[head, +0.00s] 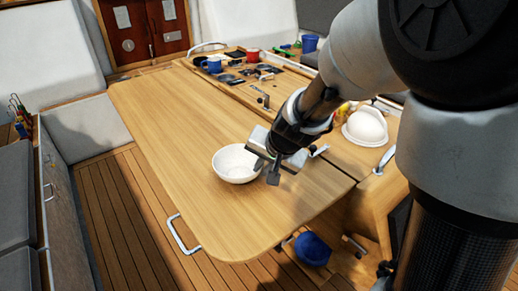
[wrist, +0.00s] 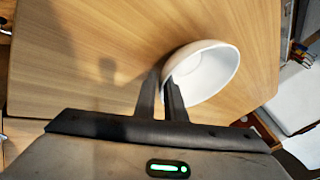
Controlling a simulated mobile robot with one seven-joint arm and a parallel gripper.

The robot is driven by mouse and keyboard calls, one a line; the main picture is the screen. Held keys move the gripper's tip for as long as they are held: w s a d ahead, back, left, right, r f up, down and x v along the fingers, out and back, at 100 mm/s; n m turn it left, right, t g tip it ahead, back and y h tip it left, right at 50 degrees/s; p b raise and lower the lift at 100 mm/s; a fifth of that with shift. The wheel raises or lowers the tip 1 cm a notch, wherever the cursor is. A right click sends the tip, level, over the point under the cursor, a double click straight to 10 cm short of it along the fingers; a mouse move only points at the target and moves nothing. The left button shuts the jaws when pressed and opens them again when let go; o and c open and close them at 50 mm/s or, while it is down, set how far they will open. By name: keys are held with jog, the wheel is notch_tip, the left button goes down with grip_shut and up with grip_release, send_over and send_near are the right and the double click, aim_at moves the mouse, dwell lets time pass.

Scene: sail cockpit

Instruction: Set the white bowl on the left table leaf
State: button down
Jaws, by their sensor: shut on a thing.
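The white bowl (head: 235,165) is at the left table leaf (head: 170,110), over its near half, with its opening up in the head view. My gripper (head: 268,172) is at the bowl's right side and shut on its rim. In the wrist view the two fingers (wrist: 172,92) pinch the near wall of the bowl (wrist: 212,70). The wood of the leaf (wrist: 70,60) shows behind it. I cannot tell whether the bowl's base touches the leaf.
Mugs, including a blue one (head: 214,65) and a red one (head: 252,55), stand toward the back of the table. A white rounded item (head: 366,126) lies right of my gripper. A blue bucket (head: 312,249) is on the floor below. The leaf's left part is clear.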

jog(key=shift+f, duration=0.1)
jog(key=c, duration=1.8)
grip_release()
jog(key=shift+r, duration=0.35)
jog(key=p+v, duration=0.5)
jog(key=v, duration=0.6)
jog(key=s+d+r+n, duration=0.1)
jog(key=s+d+r, duration=0.1)
jog(key=s, duration=0.3)
jog(key=s+d+r+n+h, duration=0.1)
jog(key=s+d+r+n, duration=0.1)
jog(key=s, duration=0.3)
jog(key=s+d+r+n+h, duration=0.1)
jog(key=s+d+r+n, duration=0.1)
jog(key=s, duration=0.4)
jog(key=shift+d+r, duration=0.35)
jog(key=shift+r, duration=0.2)
jog(key=shift+d+r, duration=0.3)
jog(key=shift+r, duration=0.2)
